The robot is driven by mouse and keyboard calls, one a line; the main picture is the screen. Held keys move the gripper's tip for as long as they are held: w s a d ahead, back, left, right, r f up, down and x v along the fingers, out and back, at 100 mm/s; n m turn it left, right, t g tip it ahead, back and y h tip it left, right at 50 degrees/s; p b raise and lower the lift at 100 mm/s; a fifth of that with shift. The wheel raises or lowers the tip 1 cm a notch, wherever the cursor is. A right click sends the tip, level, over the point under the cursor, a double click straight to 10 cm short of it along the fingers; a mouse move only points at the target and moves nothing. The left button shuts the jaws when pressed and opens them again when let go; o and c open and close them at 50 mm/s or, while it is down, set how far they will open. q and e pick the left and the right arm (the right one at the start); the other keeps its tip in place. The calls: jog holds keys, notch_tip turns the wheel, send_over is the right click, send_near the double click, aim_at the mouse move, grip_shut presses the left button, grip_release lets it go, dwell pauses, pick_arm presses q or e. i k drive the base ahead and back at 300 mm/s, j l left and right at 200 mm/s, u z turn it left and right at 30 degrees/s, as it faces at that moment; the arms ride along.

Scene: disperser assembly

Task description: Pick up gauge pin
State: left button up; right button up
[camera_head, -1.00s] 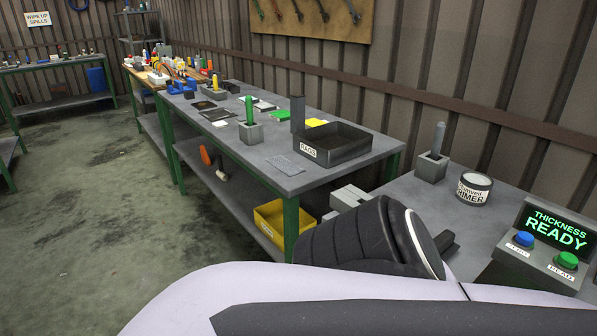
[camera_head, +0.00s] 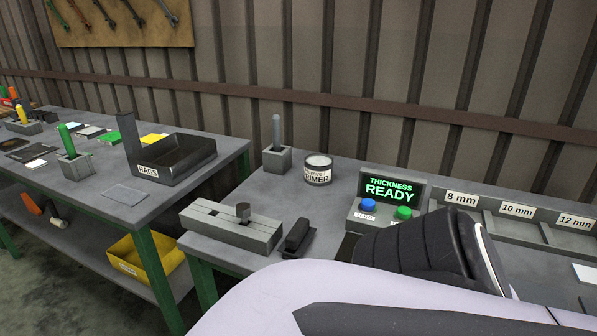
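A grey pin (camera_head: 276,131) stands upright in a small grey block (camera_head: 276,162) at the back left corner of the nearer bench. A green pin (camera_head: 67,138) stands in another grey block (camera_head: 76,168) on the bench at left. A yellow pin (camera_head: 21,113) stands in a block farther left. No label shows which of these is the gauge pin. Neither of my grippers is in view. Only parts of my own body show at the bottom, with a black ribbed part covering some of the nearer bench.
A primer can (camera_head: 318,170) stands right of the grey pin's block. A grey slotted fixture (camera_head: 231,226) and a dark part (camera_head: 298,238) lie in front. The thickness display (camera_head: 390,191) reads READY. Bins marked 8, 10 and 12 mm (camera_head: 517,211) line the right. A rags tray (camera_head: 180,158) sits left.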

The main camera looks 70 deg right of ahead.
aim_at(244, 209)
jog(key=z, duration=1.75)
